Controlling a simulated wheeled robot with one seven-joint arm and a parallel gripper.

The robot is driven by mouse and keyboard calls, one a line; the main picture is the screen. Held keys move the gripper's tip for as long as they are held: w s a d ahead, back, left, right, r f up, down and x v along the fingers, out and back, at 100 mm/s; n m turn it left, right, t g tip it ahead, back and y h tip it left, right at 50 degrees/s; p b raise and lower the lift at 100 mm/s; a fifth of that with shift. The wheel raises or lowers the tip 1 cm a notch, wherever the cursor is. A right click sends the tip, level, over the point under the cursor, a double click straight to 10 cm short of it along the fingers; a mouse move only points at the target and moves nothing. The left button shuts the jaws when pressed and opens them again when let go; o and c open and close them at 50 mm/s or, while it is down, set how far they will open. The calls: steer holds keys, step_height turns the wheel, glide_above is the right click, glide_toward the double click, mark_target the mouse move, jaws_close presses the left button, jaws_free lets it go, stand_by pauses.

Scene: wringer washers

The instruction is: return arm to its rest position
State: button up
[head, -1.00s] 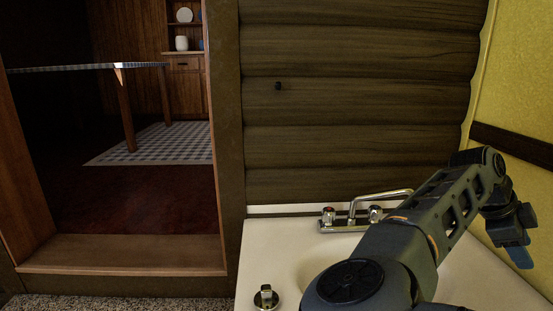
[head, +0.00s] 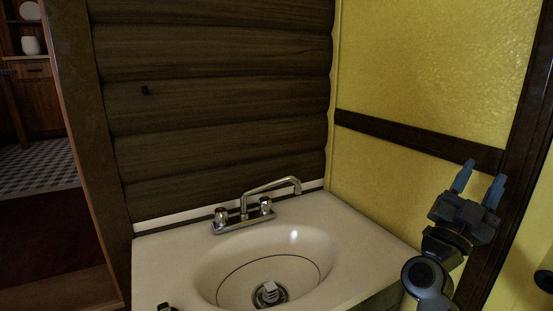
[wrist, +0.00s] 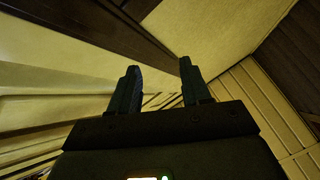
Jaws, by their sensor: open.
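My gripper (head: 479,179) is at the right of the head view, pointing up, with its two blue-grey fingers apart and nothing between them. It is raised to the right of the white sink, in front of the yellow wall. In the wrist view my gripper (wrist: 157,85) also shows its two fingers spread and empty, with walls and what looks like ceiling beyond. Part of my arm shows below the gripper at the lower right of the head view; the rest is out of frame.
A white sink (head: 210,254) with a chrome faucet (head: 243,213) fills the lower middle. A dark plank wall (head: 220,100) stands behind it and a yellow wall (head: 425,70) with dark trim at the right. A doorway with a checkered rug (head: 38,167) beyond is at the left.

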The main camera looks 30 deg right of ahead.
steer(key=s+a+f+n+t+y, duration=0.4)
steer(key=a+f+n+t+y, duration=0.2)
steer(key=a+n+t+y, duration=0.4)
steer(key=s+a+f+n+t+y, duration=0.4)
steer(key=a+f+n+t+y, duration=0.3)
steer(key=n+y, duration=0.45)
steer(key=s+a+f+g+y, duration=0.2)
steer(key=s+a+f+g, duration=0.1)
steer(key=s+a, duration=0.5)
steer(key=s+a+f+g+y, duration=0.2)
steer(key=s+a+f+g, duration=0.1)
steer(key=s+a, duration=0.5)
steer(key=shift+s+a+f+y, duration=0.2)
steer(key=shift+s+f+y, duration=0.15)
steer(key=shift+s, duration=0.35)
